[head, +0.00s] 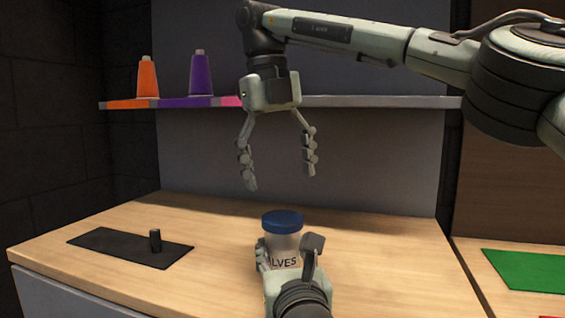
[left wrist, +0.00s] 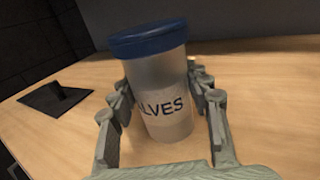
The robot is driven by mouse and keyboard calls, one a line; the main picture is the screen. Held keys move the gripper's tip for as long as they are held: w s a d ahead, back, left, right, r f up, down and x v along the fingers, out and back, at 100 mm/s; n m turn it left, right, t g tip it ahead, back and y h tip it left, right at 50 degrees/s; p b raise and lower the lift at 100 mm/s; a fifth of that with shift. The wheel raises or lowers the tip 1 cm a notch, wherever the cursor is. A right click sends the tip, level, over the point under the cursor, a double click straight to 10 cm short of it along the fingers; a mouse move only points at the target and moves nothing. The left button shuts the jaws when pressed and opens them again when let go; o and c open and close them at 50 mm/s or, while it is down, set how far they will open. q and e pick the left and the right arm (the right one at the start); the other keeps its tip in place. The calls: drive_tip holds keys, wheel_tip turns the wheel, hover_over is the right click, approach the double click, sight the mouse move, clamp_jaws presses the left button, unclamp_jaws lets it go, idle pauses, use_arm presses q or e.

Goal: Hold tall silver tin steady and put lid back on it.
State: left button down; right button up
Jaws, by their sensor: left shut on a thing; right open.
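The tall silver tin (left wrist: 165,95) stands upright on the wooden worktop, with part of a label reading "LVES" or "ALVES". The blue lid (head: 282,221) sits on top of the tin and looks level; it also shows in the left wrist view (left wrist: 147,40). My left gripper (head: 289,255) is shut on the tin's body, with a finger on each side, as the left wrist view (left wrist: 166,112) shows. My right gripper (head: 281,180) hangs above the tin and lid, pointing down, open and empty. The tin's lower part is hidden by my left gripper in the head view.
A black mat (head: 115,243) with a short dark peg (head: 155,240) lies on the worktop (head: 370,250) at left. A shelf (head: 370,102) at the back holds orange (head: 147,78) and purple (head: 200,75) cones. A green mat (head: 525,270) is at right. The worktop right of the tin is clear.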

sight(282, 216)
drive_tip(key=n, duration=0.4)
drive_tip(key=shift+d+r+n+y, duration=0.15)
drive_tip(key=shift+r+n+y, duration=0.2)
drive_tip(key=shift+n+y, duration=0.05)
drive_tip(key=n, duration=0.4)
drive_tip(key=shift+r+n+y, duration=0.3)
drive_tip(key=shift+n, duration=0.1)
drive_tip(key=shift+f, duration=0.15)
drive_tip(key=shift+f, duration=3.9)
drive_tip(key=shift+c, duration=0.5)
drive_tip(key=c, duration=1.1)
drive_tip(key=o, duration=1.4)
drive_tip(key=shift+c, duration=0.2)
wheel_tip(282, 216, up, 12)
